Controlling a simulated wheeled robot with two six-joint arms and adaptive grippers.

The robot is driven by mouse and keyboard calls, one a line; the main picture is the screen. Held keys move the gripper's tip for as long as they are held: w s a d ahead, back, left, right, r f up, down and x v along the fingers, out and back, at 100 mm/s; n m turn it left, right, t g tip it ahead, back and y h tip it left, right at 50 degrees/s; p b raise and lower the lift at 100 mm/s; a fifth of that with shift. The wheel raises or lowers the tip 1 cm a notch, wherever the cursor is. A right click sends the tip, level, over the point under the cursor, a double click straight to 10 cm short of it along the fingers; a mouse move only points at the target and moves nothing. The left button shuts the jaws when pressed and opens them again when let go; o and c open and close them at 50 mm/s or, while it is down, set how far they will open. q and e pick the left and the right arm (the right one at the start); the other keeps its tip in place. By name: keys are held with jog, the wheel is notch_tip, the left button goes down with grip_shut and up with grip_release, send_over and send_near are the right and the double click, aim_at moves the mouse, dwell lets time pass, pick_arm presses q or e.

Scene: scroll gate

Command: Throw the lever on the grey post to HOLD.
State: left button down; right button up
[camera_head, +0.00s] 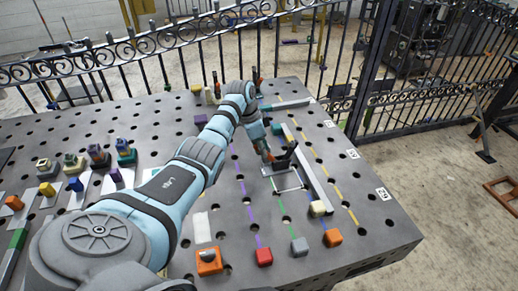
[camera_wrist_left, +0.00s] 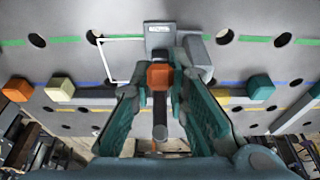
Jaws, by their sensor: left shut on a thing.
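The lever has an orange end (camera_wrist_left: 160,76) on a dark stem and stands between the fingers of my left gripper (camera_wrist_left: 162,108) in the left wrist view. My left gripper (camera_head: 275,157) also shows in the head view, low over the right part of the table. It is shut on the lever. The grey post (camera_wrist_left: 159,36) carries a small label that is too small to read. In the head view the post and the lever are mostly hidden by my gripper. My right gripper is not in view.
A white outline (camera_head: 291,181) is marked beside the post. A long grey bar (camera_head: 309,170) lies to its right. Coloured blocks, among them a red one (camera_head: 264,257), sit along the table's front. A scrolled iron fence (camera_head: 180,42) stands behind the perforated table (camera_head: 352,225).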

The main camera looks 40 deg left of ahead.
pick_arm(q)
jog(key=shift+w+d+r+g+b, duration=0.1)
jog(key=shift+w+d+g+b, duration=0.15)
jog(key=shift+w+g+b, duration=0.15)
jog(key=shift+w+d+r+y, duration=0.15)
jog(key=shift+r+y, duration=0.1)
jog(key=shift+y, duration=0.15)
jog(key=c, duration=1.9)
grip_release()
jog(key=o, duration=0.3)
jog(key=shift+f, duration=0.1)
jog(key=shift+o, duration=0.2)
